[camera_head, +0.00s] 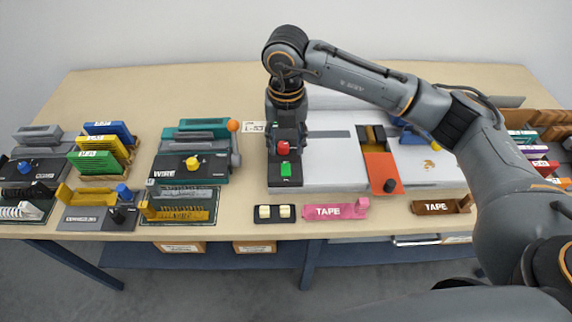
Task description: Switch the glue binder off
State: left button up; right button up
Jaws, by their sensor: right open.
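The white machine (330,172), apparently the glue binder, sits in the middle of the table. A dark control panel at its left front edge carries a red button (283,148) and, nearer the front, a green button (286,169). My right gripper (284,136) points down over this panel, just behind the red button in the picture. It is open, and nothing shows between its fingers. I cannot tell whether it touches the panel. My right arm hides part of the machine's back and right side. My left gripper is not in view.
An orange slide with a black knob (390,185) is on the machine's right part. A teal wire device (190,165) with an orange-tipped lever stands to the left. A cream-button box (275,213) and a pink tape dispenser (335,210) lie in front.

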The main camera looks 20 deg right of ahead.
aim_at(286, 175)
notch_tip(286, 175, down, 9)
jog(key=shift+f+p, duration=0.1)
jog(key=shift+p, duration=0.8)
